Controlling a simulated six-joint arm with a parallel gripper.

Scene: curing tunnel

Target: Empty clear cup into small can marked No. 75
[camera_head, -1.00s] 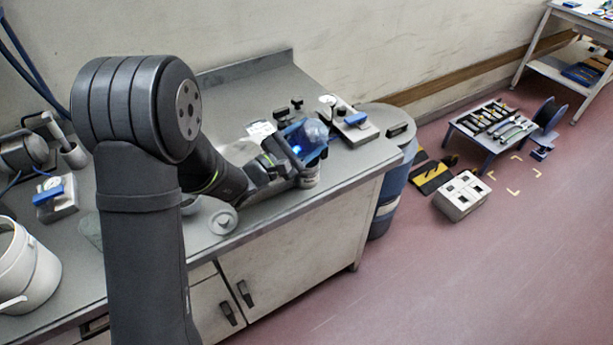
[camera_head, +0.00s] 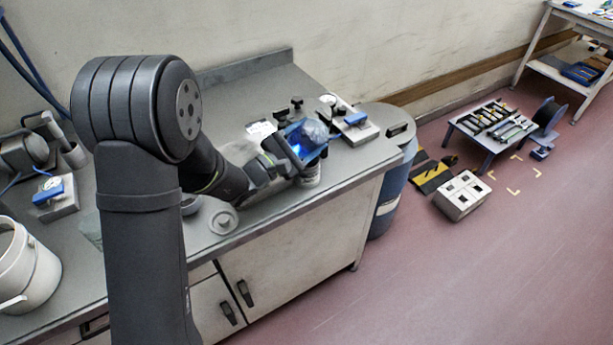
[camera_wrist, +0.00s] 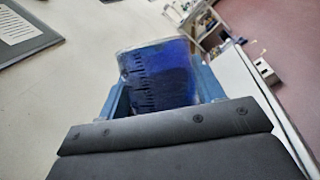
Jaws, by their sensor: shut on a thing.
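My gripper (camera_head: 304,146) is over the right part of the bench and is shut on the clear cup (camera_head: 316,131). In the wrist view the cup (camera_wrist: 158,76) sits between the blue fingers, with dark graduation marks and deep blue contents behind its wall. The cup looks tilted. A small can (camera_head: 310,174) stands on the bench just below the gripper, partly hidden by it. Its marking cannot be read, and I cannot tell whether anything is flowing into it.
A gauge block with a blue part (camera_head: 355,122) stands right of the cup. A blue drum (camera_head: 392,190) stands off the bench's right end. A round lidded piece (camera_head: 222,220) lies near the front edge. A white bucket (camera_head: 25,265) is at the far left.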

